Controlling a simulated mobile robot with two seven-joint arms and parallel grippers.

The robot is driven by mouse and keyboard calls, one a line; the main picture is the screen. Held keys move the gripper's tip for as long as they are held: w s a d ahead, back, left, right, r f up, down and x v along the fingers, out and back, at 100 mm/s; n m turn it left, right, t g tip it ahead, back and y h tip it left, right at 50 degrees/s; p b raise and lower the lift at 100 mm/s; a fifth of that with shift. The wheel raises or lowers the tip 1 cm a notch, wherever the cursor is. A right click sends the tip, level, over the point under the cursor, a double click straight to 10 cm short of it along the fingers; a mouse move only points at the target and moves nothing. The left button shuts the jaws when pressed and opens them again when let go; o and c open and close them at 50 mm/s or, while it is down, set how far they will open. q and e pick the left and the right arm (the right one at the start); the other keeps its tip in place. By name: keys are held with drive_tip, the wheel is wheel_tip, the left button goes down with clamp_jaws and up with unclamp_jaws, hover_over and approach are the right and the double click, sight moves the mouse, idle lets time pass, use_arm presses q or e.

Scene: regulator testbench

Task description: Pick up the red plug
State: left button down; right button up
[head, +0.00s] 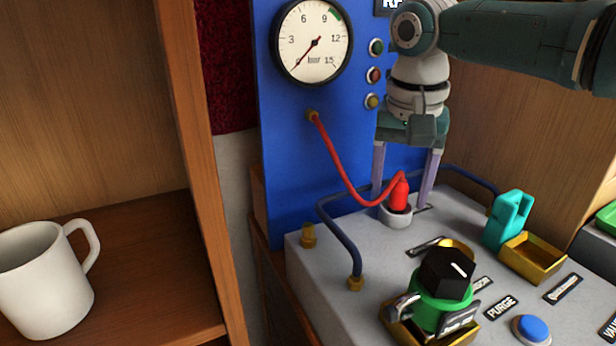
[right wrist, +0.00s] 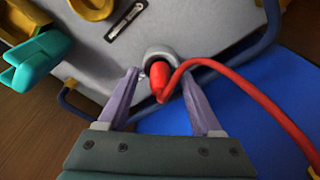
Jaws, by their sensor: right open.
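The red plug (head: 399,195) stands in a light grey round socket (head: 396,216) on top of the grey bench box. A red hose runs from it up to a brass fitting on the blue panel. My right gripper (head: 401,200) points down with its two pale purple fingers open, one on each side of the plug. In the right wrist view the red plug (right wrist: 159,81) sits between the spread fingertips (right wrist: 163,84), with a gap visible on both sides. I cannot tell whether the fingertips touch the socket. My left gripper is not in view.
The grey box (head: 330,262) carries a black knob (head: 447,270) on a green base, a teal part (head: 508,218), a brass tray (head: 533,258) and a blue button (head: 532,329). Dark blue tubing (head: 340,232) loops beside the plug. A white mug (head: 42,282) stands on the left shelf.

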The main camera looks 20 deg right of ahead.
drive_tip(key=c, duration=1.1)
clamp_jaws()
